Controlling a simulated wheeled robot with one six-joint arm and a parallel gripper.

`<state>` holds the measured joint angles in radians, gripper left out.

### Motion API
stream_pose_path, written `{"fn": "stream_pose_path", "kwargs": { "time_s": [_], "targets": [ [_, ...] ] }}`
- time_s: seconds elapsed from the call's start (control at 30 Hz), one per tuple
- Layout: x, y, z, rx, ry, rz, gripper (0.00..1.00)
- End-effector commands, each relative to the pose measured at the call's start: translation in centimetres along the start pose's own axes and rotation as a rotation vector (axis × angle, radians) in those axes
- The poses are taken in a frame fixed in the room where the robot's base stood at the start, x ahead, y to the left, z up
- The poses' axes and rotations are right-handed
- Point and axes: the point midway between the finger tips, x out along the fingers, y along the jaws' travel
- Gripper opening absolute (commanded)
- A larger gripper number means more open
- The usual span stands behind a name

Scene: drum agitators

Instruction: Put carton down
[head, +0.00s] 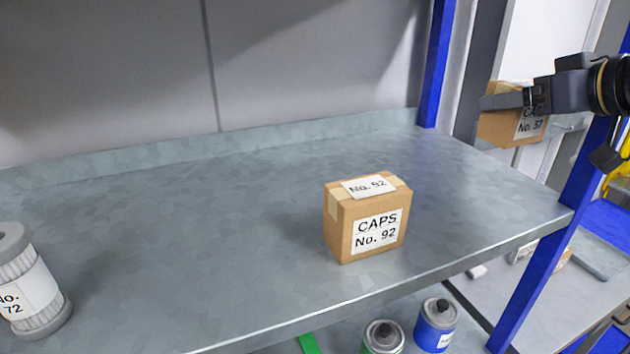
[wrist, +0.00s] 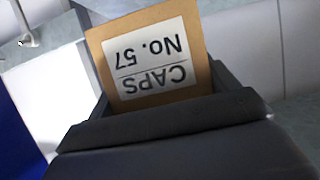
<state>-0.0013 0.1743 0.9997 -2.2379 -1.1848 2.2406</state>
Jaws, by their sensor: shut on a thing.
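A brown carton labelled "CAPS No. 57" (head: 497,130) is held in my gripper (head: 508,100) at the upper right of the head view. The carton is off the metal shelf, beyond its right end and past the blue post. In the wrist view the same carton (wrist: 155,60) sits between the two dark fingers of my gripper (wrist: 160,95), its label upside down. The fingers are shut on its sides. The carton's far side is hidden.
Another carton, "CAPS No. 92" (head: 367,220), stands on the metal shelf (head: 200,240). A white-labelled cylinder "No. 72" (head: 30,285) stands at the left. Blue posts (head: 545,245) flank the shelf's right end. Cans (head: 435,325) stand below. The shelf's middle left is clear.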

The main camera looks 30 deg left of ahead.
Motion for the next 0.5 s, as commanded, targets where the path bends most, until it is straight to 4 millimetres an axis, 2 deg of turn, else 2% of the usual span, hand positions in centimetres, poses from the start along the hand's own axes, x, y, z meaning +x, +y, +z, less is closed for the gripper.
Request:
{"fn": "stream_pose_path", "kwargs": {
  "time_s": [0.23,0.5],
  "targets": [
    [0.1,0.0,0.3,0.0,0.001,0.001,0.55],
    [1.6,0.0,4.0,0.002,0.0,-0.001,0.55]
  ]
}}
